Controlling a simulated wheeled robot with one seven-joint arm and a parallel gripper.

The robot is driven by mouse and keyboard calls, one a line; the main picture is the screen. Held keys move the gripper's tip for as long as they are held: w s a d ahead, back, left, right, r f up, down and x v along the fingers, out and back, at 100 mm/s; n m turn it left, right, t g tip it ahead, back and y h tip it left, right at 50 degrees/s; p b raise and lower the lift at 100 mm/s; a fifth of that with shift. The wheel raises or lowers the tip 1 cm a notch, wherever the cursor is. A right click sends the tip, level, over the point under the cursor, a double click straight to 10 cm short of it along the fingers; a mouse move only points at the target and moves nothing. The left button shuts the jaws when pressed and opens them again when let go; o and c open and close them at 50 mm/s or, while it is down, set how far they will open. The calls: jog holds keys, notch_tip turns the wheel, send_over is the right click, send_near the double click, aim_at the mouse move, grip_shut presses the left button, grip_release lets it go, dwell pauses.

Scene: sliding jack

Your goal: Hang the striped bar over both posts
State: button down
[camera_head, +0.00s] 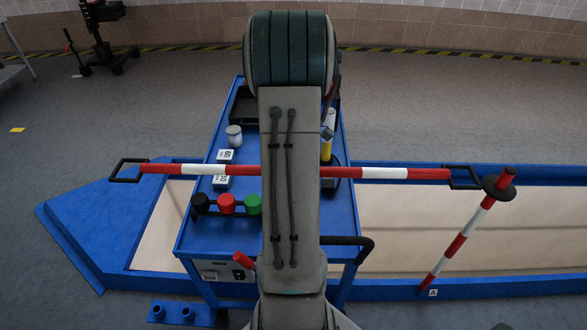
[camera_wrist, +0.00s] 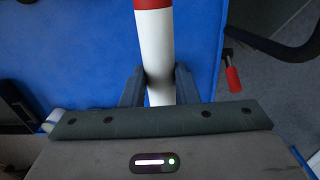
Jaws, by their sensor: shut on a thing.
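The red-and-white striped bar (camera_head: 400,174) lies nearly level across the head view, with a black loop at its left end (camera_head: 128,171) and another at its right end (camera_head: 464,177). My gripper (camera_wrist: 159,88) is shut on the bar's white section in the wrist view; my arm hides this grip in the head view. A striped post (camera_head: 457,245) stands at the right, tilted in the picture, with a black disc and a red tip. The bar's right loop appears just left of that tip, not around it. I cannot identify a second post.
A blue cart (camera_head: 335,230) lies below the bar, carrying red, green and black knobs, jars and small labelled blocks. A black handle (camera_head: 365,246) juts from its right. A red-tipped piece (camera_head: 243,260) shows at its front. Blue-framed beige panels (camera_head: 420,240) lie around it.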

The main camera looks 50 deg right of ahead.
jog(key=shift+r+p, duration=2.1)
jog(key=shift+r, duration=1.3)
